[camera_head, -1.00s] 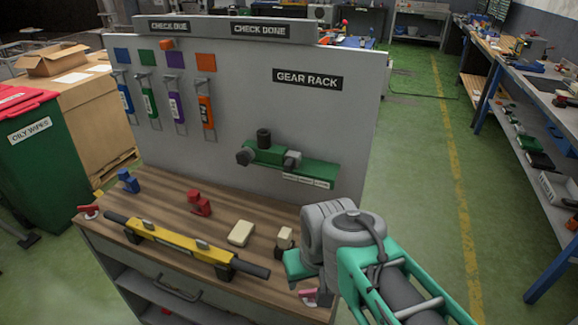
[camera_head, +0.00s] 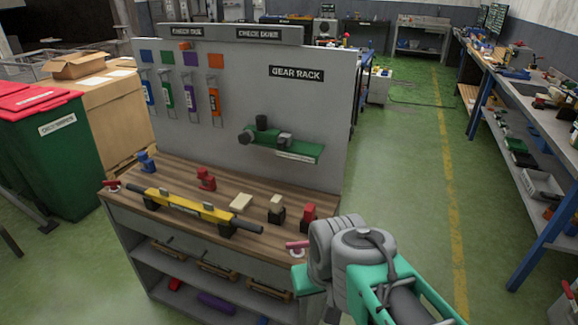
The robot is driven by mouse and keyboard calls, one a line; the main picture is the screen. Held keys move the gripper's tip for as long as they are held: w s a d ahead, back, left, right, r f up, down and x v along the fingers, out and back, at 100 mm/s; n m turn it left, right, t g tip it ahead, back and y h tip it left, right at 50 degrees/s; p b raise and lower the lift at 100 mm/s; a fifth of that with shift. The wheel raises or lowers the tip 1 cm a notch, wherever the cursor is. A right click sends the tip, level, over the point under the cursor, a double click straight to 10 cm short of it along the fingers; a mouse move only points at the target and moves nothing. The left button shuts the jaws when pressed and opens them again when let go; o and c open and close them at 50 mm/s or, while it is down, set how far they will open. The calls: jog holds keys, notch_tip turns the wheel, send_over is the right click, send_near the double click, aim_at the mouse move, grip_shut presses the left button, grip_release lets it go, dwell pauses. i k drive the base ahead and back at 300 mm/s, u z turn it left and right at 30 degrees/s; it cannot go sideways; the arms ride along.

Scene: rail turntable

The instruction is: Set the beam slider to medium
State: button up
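A yellow beam (camera_head: 185,204) with dark ends lies across two black supports on the wooden bench top. Two small grey blocks (camera_head: 207,206) sit on it. A green rail (camera_head: 268,147) is fixed to the grey panel above the bench. It carries a grey block (camera_head: 285,141), a black cylinder and a dark round knob, with a label strip below that is too small to read. I cannot tell which of these is the beam slider. My gripper (camera_head: 308,282) is at the bench's right front corner, apart from both. My wrist mostly hides it, and its fingers do not show.
Red blocks (camera_head: 206,180), a blue block (camera_head: 147,162), cream pieces (camera_head: 241,202) and a pink-red handle (camera_head: 298,244) are on the bench. Several coloured tags (camera_head: 190,98) hang on the panel. A green bin (camera_head: 57,140) stands left. The green floor (camera_head: 405,180) at right is clear.

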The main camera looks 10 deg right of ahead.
aim_at(284, 139)
jog(key=k, duration=0.25)
jog(key=z, duration=1.15)
jog(key=i, duration=1)
jog(key=u, duration=3.25)
jog(key=i, duration=0.5)
